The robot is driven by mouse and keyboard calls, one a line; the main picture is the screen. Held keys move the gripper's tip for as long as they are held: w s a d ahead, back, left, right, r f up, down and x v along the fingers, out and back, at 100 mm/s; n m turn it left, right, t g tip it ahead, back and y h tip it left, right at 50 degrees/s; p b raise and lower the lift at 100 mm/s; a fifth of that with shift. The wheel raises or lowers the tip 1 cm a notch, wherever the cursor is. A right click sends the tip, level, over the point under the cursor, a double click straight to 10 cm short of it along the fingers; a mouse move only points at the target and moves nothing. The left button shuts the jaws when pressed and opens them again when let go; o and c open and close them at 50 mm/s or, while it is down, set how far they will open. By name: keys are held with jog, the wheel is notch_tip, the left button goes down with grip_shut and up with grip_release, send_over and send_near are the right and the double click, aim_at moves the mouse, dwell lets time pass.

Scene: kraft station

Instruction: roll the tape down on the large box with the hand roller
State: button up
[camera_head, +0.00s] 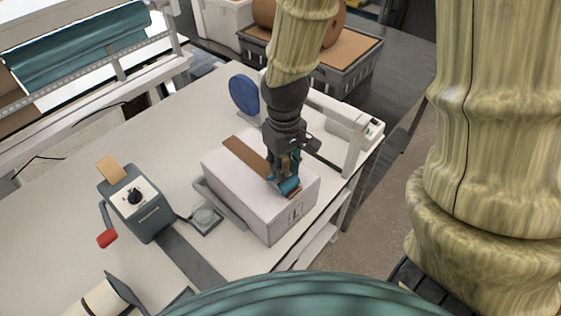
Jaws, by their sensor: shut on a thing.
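The large box (237,187) is white and stands on the table in the middle of the view. A brown strip of tape (244,155) runs along its top, from the far left edge toward the near right edge. My gripper (285,172) is over the near right part of the top, pointing down. It is shut on the hand roller (289,186), whose blue end lies at the tape near the box's right edge. My gripper and the roller hide part of the tape. I cannot tell whether the roller presses on the tape.
A grey tape dispenser (148,216) with a red-knobbed crank stands left of the box. A blue disc (243,94) and a white machine frame (357,140) are behind it. A dark crate (345,80) is beyond. The white table (60,225) has free room at left.

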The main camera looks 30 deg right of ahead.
jog(key=shift+s+d+f+b, duration=0.2)
jog(key=shift+s+b, duration=0.55)
jog(key=shift+b, duration=0.8)
jog(key=shift+s+b, duration=0.2)
jog(key=shift+b, duration=0.15)
jog(key=shift+s+d+b, duration=0.1)
jog(key=shift+s+b, duration=0.15)
jog(key=shift+b, duration=0.05)
jog(key=shift+r, duration=0.1)
notch_tip(320, 180, up, 4)
jog(key=p, duration=0.4)
jog(key=shift+r, duration=0.95)
